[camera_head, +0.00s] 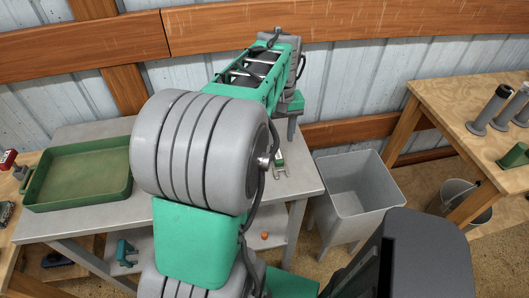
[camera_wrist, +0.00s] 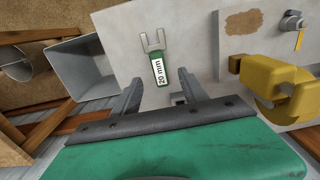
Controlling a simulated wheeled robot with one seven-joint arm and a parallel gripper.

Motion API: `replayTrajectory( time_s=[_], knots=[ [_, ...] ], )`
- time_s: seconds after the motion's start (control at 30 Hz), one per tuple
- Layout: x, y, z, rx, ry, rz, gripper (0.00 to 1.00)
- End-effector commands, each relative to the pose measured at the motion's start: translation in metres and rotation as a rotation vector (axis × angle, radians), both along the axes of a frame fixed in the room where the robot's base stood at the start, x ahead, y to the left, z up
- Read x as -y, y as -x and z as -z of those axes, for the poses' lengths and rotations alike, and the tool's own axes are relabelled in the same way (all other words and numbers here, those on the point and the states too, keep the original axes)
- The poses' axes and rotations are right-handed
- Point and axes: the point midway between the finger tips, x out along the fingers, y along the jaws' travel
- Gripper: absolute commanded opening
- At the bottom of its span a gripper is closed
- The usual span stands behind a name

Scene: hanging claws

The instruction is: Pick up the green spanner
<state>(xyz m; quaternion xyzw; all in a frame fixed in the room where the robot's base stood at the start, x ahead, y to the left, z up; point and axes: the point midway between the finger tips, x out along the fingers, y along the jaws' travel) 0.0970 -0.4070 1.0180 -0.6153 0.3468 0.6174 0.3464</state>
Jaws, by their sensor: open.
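The green spanner (camera_wrist: 158,68) lies on the grey table (camera_wrist: 205,60) in the wrist view, with a grey open-ended head and a white "20 mm" label. Its labelled end points toward my gripper (camera_wrist: 160,88), which is open and empty. The two fingers stand apart on either side of the line of the handle, and the spanner shows just beyond and between them. In the head view the spanner (camera_head: 281,172) shows at the right part of the table, partly hidden by my arm. My gripper's fingers show only partly there.
A yellow machine (camera_wrist: 278,88) stands on the table at the right in the wrist view. A grey bin (camera_head: 355,190) stands beside the table's right edge. A green tray (camera_head: 80,178) sits at the table's left. A wooden bench (camera_head: 470,105) with cylinders is at the far right.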

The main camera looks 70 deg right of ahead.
Motion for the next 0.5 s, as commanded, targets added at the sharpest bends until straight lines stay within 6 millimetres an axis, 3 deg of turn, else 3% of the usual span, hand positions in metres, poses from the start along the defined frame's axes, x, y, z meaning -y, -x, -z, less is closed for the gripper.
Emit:
replayTrajectory(
  time_s=[0.5],
  knots=[
    [-0.001, 0.006, 0.074, 0.0, -0.002, 0.015, 0.51]
  ],
)
